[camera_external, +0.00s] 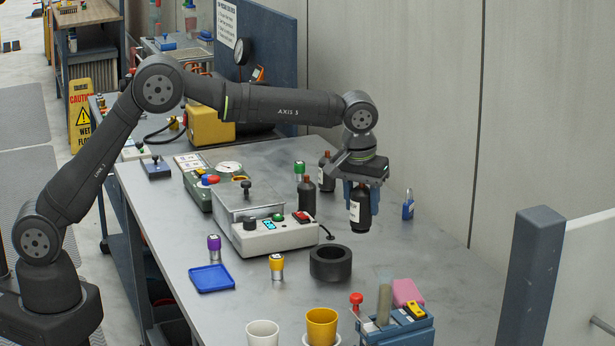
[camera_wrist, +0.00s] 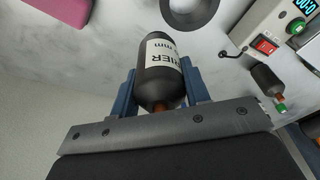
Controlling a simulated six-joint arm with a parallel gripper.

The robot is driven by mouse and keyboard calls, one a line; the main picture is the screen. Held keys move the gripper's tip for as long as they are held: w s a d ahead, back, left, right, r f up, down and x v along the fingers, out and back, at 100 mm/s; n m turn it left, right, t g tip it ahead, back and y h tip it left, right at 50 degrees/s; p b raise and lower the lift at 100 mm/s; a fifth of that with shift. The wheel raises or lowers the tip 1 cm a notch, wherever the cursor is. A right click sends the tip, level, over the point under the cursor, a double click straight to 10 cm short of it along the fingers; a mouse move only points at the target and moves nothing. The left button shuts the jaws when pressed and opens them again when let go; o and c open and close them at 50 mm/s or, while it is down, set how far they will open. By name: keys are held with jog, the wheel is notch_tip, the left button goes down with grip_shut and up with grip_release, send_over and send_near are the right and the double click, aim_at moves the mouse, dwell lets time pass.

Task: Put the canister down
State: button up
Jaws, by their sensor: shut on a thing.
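My gripper (camera_external: 361,188) is shut on a dark canister with a white label (camera_external: 360,205), which hangs upright below the jaws over the right part of the table. In the wrist view the labelled canister (camera_wrist: 160,75) sits between the two blue fingers (camera_wrist: 158,90). Its lower end looks close to the table, but I cannot tell whether it touches. A black ring (camera_external: 331,263) lies in front and to the left.
A blue padlock (camera_external: 408,206) stands just right of the canister. A blue caddy (camera_external: 397,328) with a pink block (camera_external: 407,292) and two cups are at the front.

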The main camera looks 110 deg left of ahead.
jog(key=w+d+r+m+t+h, duration=0.1)
jog(key=w+d+r+m, duration=0.4)
jog(key=d, duration=0.7)
jog(key=w+d+r+m, duration=0.45)
jog(key=d+m, duration=0.25)
jog(key=d, duration=0.5)
jog(key=w+d+r+m+t+h, duration=0.1)
jog(key=w+d+r+m, duration=0.35)
jog(key=d, duration=0.75)
jog(key=s+d+f, duration=0.1)
jog(key=s+f, duration=0.2)
jog(key=f, duration=0.6)
jog(key=s+d+f, duration=0.1)
jog(key=s+f, duration=0.2)
jog(key=f, duration=0.6)
jog(key=shift+s+d+f, duration=0.15)
jog(key=shift+d, duration=0.25)
